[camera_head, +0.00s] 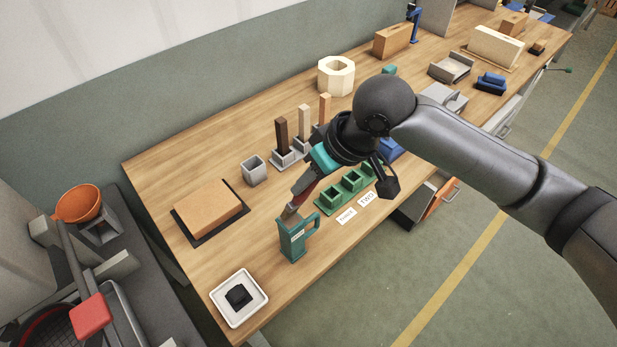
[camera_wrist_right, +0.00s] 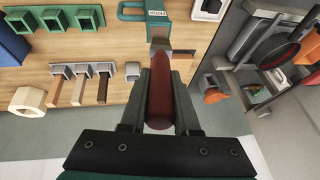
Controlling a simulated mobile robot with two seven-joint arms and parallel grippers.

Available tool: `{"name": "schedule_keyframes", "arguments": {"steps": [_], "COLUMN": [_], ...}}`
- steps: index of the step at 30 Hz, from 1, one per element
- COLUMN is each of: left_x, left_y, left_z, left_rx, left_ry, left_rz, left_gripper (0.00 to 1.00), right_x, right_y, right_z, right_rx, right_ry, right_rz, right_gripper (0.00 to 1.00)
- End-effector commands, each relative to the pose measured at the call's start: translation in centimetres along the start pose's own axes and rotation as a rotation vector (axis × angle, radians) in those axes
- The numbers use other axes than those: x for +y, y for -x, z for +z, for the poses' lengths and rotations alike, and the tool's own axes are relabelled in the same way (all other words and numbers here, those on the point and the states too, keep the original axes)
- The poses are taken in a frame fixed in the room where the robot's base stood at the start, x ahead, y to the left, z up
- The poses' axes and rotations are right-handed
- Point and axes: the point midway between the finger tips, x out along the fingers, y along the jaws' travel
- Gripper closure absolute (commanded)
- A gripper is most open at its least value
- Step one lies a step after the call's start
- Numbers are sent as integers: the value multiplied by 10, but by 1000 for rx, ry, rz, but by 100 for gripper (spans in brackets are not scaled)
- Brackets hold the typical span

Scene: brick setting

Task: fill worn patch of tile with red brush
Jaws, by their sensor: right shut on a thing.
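My right gripper (camera_head: 308,183) is shut on the red brush, whose dark red handle (camera_wrist_right: 158,98) lies between the fingers (camera_wrist_right: 160,100). The brush points down and to the left, its pale tip (camera_wrist_right: 160,43) close to the mouth of a green jug (camera_head: 293,243). I cannot tell whether the tip is inside the jug or just above it. The jug also shows in the right wrist view (camera_wrist_right: 130,12). An orange-brown tile (camera_head: 207,209) lies flat on a dark mat, left of the gripper; no worn patch can be made out. My left gripper is not in view.
A white dish (camera_head: 221,312) with a black piece stands at the front corner. Green holders (camera_head: 331,204), cards (camera_head: 346,216) and a grey cup (camera_head: 254,170) stand near the gripper. Upright sticks (camera_head: 281,135) stand behind. Bare wood lies between tile and jug.

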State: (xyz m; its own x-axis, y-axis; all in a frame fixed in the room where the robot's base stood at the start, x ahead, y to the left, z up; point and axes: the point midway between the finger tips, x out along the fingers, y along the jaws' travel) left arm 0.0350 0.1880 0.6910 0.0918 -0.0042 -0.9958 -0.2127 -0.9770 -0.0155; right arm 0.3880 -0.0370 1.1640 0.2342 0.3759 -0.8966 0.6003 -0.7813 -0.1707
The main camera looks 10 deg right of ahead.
Motion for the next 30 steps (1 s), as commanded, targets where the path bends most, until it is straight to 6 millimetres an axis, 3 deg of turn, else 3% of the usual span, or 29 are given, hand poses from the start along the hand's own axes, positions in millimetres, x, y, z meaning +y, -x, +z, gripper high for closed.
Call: {"name": "schedule_keyframes", "arguments": {"steps": [30], "left_x": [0], "left_y": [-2], "left_z": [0], "left_rx": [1], "left_ry": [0], "left_rz": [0], "left_gripper": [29], "right_x": [2], "right_y": [-9], "right_z": [4], "right_rx": [0], "right_ry": [0], "right_rz": [-1], "right_gripper": [100]}}
